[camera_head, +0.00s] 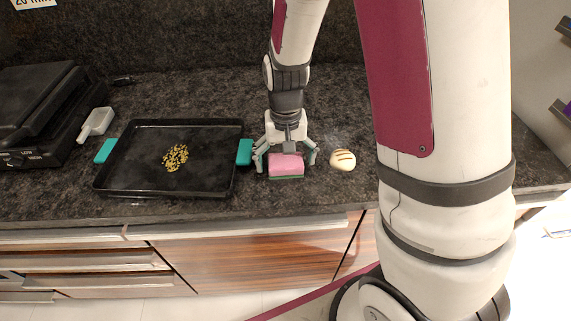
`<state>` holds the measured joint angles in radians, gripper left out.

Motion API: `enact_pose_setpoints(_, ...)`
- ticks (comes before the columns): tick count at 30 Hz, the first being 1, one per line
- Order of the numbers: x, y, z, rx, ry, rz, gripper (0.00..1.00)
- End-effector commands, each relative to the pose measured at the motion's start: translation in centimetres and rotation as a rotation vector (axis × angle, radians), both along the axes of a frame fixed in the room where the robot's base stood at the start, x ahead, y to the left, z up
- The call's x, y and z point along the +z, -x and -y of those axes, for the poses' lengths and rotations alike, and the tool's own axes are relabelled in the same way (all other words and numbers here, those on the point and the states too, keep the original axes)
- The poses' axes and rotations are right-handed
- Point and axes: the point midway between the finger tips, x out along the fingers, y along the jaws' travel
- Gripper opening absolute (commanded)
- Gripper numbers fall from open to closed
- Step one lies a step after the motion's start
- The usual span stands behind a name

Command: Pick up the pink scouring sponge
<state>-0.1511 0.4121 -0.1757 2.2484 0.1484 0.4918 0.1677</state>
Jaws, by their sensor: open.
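The pink scouring sponge (286,165), pink on top with a dark green lower layer, lies on the dark stone counter. My gripper (285,160) is over it, pointing down, with its open fingers on the left and right sides of the sponge. I cannot tell whether the fingers touch it. The far part of the sponge is hidden by the gripper.
A black baking tray (125,178) with teal handles and yellowish bits stands to the left. A round bun (342,160) with dark stripes lies just right of the gripper. A white scoop (97,123) and a black grill (38,112) are at the far left. The counter's front edge is close.

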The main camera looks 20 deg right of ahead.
Motion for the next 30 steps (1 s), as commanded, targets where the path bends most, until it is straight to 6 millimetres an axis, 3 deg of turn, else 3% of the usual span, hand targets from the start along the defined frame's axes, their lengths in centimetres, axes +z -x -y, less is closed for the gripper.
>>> enact_pose_setpoints(5, 0.0, 0.0, 0.0, 0.000, 0.000, 0.000, 0.92)
enact_pose_setpoints(10, 0.0, 0.0, 0.0, 0.001, 0.000, 0.001, 0.53)
enact_pose_setpoints(11, 0.0, 0.0, 0.0, 0.001, 0.000, 0.000, 0.52)
enact_pose_setpoints(23, 0.2, 0.0, 0.0, 0.001, -0.001, 0.001, 0.51)
enact_pose_setpoints(30, 2.2, -0.1, -0.1, 0.002, -0.001, 0.004, 0.51)
